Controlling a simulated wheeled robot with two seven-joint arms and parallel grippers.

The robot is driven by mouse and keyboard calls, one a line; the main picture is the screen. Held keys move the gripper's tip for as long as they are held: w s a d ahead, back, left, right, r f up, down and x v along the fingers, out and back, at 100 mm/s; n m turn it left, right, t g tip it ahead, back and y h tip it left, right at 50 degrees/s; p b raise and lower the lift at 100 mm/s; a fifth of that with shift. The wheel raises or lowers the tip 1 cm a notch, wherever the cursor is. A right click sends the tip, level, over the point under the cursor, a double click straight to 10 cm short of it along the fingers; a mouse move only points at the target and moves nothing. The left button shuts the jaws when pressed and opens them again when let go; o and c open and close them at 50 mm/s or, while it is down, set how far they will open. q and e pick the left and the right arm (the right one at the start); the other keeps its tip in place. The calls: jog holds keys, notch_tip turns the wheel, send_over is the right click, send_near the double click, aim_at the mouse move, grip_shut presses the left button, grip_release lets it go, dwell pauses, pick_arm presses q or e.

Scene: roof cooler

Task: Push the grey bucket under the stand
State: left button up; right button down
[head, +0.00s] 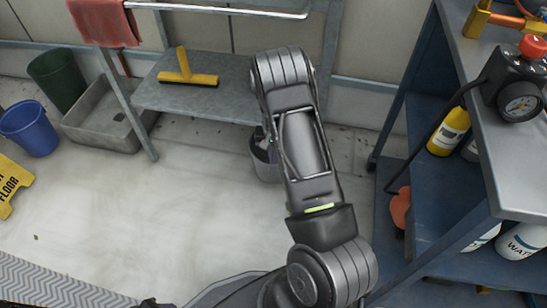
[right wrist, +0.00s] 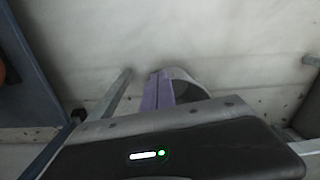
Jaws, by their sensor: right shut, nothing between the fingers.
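The grey bucket (head: 264,167) stands on the floor near the right end of the stand, partly hidden behind my right arm. The stand (head: 200,97) is a grey metal shelf on legs with a rail above; its right end is hidden by my arm. My right gripper (head: 268,137) is down at the bucket, mostly covered by my own arm. In the right wrist view its fingers (right wrist: 158,80) are closed together and empty, right beside the bucket's curved side (right wrist: 192,83). I cannot tell whether they touch. My left gripper is not in view.
A yellow squeegee (head: 188,77) lies on the shelf. A grey basin (head: 88,128), a green bin (head: 58,80) and a blue bucket (head: 30,128) stand at left. A blue cart (head: 455,200) with bottles blocks the right. The floor at centre left is clear.

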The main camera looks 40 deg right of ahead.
jog(key=shift+f, duration=0.1)
jog(key=s+a+f+n+y, duration=0.1)
jog(key=s+a+f+n, duration=0.2)
jog(key=a, duration=0.7)
jog(key=s+a+f+n+y, duration=0.1)
jog(key=s+a+f, duration=0.3)
jog(key=a, duration=0.7)
jog(key=s+a+r+n+y, duration=0.1)
jog(key=s+a, duration=0.4)
jog(key=a, duration=0.3)
jog(key=s+a+r+n+t, duration=0.1)
jog(key=s+a+r+n, duration=0.1)
jog(key=s+a, duration=0.3)
jog(key=a, duration=0.3)
jog(key=shift+r+y, duration=0.25)
jog(key=shift+y, duration=0.15)
